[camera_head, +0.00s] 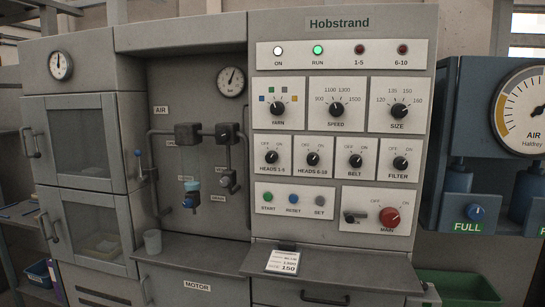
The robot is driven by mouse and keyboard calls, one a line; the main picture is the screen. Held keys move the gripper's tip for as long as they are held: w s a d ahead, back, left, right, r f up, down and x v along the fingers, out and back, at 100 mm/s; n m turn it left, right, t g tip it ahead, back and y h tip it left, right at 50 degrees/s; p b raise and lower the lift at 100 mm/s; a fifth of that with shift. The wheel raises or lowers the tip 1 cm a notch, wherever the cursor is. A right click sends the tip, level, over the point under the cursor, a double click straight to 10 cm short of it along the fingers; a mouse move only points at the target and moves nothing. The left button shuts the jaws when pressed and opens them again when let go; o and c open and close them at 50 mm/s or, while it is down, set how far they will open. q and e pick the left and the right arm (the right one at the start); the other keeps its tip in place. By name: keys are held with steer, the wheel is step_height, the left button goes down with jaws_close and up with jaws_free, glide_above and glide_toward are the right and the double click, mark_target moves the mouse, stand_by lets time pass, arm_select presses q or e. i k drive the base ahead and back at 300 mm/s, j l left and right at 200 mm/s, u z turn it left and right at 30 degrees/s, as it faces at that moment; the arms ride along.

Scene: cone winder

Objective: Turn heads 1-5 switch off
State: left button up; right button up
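The heads 1-5 switch (271,157) is a small black rotary knob on a white plate, with OFF marked at upper left and ON at upper right. It is the leftmost in a row of similar switches on the Hobstrand panel. Its pointer is too small to read surely. The 1-5 lamp (359,49) is dark red and looks unlit. Neither of my grippers shows in this view, and nothing covers the switch.
The heads 6-10 switch (313,158) sits close to the right, then the belt switch (355,160) and filter switch (400,163). Start button (268,197) and red main switch (389,217) are below. A shelf (330,268) juts out underneath, holding a card (283,261).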

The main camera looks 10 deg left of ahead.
mark_target(271, 157)
steer(key=i+j+z, duration=0.1)
steer(key=j, duration=0.25)
steer(key=i+j, duration=0.2)
steer(key=j, duration=0.15)
steer(key=i+j+z, duration=0.15)
steer(key=j, duration=0.15)
steer(key=i+j, duration=0.15)
steer(key=j, duration=0.2)
steer(key=i+j+z, duration=0.15)
steer(key=j, duration=0.25)
steer(key=i+j, duration=0.1)
steer(key=j, duration=0.25)
steer(key=i+j+z, duration=0.15)
steer(key=j, duration=0.25)
